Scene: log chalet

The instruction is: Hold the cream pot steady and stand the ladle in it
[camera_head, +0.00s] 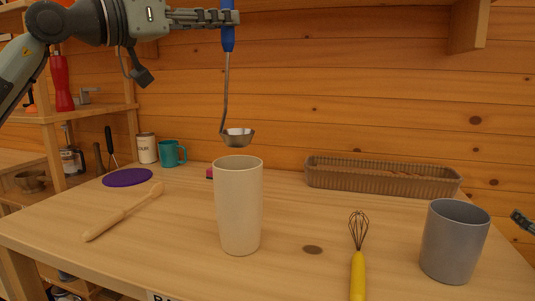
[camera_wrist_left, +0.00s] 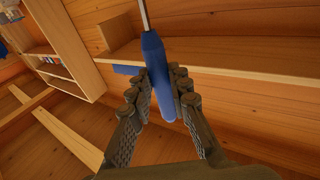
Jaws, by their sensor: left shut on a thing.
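The cream pot (camera_head: 239,205) is a tall, empty-looking cylinder standing upright on the table. The ladle (camera_head: 227,85) has a blue handle and a metal bowl (camera_head: 237,137) at its lower end. My left gripper (camera_head: 228,18) is shut on the blue handle and holds the ladle upright, bowl down, above the pot. The ladle's bowl appears just above the pot's rim, over its opening; the exact gap cannot be told. The left wrist view shows the fingers (camera_wrist_left: 164,92) on both sides of the blue handle (camera_wrist_left: 157,70). Only a small tip of what may be my right gripper (camera_head: 522,220) shows at the right edge.
On the table (camera_head: 180,240) a grey cup (camera_head: 454,242) and a yellow-handled whisk (camera_head: 358,265) are to the right. A wicker basket (camera_head: 380,180) stands behind. A wooden spoon (camera_head: 122,213), purple disc (camera_head: 127,177), teal mug (camera_head: 171,154) and white canister (camera_head: 147,148) are left.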

